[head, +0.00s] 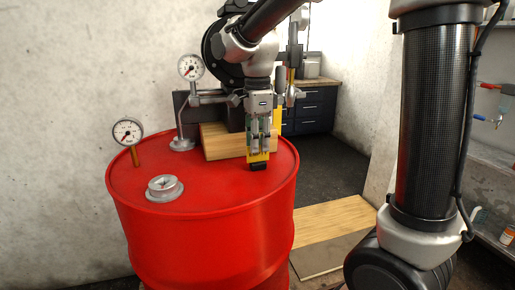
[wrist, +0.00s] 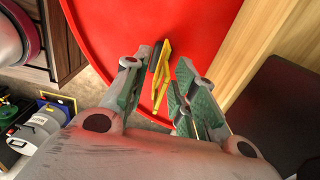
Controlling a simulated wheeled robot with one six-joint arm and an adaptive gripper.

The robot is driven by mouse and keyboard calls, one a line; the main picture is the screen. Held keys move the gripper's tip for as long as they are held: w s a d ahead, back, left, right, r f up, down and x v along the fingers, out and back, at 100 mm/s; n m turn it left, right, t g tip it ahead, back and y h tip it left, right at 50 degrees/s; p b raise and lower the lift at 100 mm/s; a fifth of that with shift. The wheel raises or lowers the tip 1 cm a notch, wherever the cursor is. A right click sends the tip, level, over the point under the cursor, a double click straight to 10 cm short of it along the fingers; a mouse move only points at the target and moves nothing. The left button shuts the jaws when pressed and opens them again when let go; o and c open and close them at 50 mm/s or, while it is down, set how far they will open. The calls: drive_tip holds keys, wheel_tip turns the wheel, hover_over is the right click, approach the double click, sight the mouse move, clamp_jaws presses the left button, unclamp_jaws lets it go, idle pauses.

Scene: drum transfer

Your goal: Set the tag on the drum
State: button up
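The red drum (head: 210,230) stands upright in the head view, and its top also fills the middle of the wrist view (wrist: 110,25). The tag (head: 258,157) is yellow with a black lower end and is at the right part of the drum top; the black end appears to touch the lid. The tag also shows in the wrist view (wrist: 163,75), between the fingers. My gripper (head: 259,143) points down over the tag. Its green-padded fingers (wrist: 158,68) are apart, with a visible gap beside the tag. The fingers partly hide the tag in the head view.
A wooden block (head: 222,144) lies at the back of the drum top. A dial gauge (head: 127,132) and a silver cap (head: 164,188) are on its left side. Another gauge (head: 190,68) rises behind. The front of the lid is clear.

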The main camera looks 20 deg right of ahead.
sight(258, 162)
wheel_tip(258, 162, up, 10)
drive_tip(key=s+d+f+n+t, duration=0.2)
drive_tip(key=s+d+f+n, duration=0.2)
drive_tip(key=s+d+n, duration=0.4)
drive_tip(key=s+d+f+n+t, duration=0.2)
drive_tip(key=s+d+f+n, duration=0.2)
drive_tip(key=s+d+n, duration=0.4)
drive_tip(key=s+n, duration=0.2)
drive_tip(key=s, duration=0.2)
drive_tip(key=shift+s, duration=0.35)
drive_tip(key=shift+d, duration=0.1)
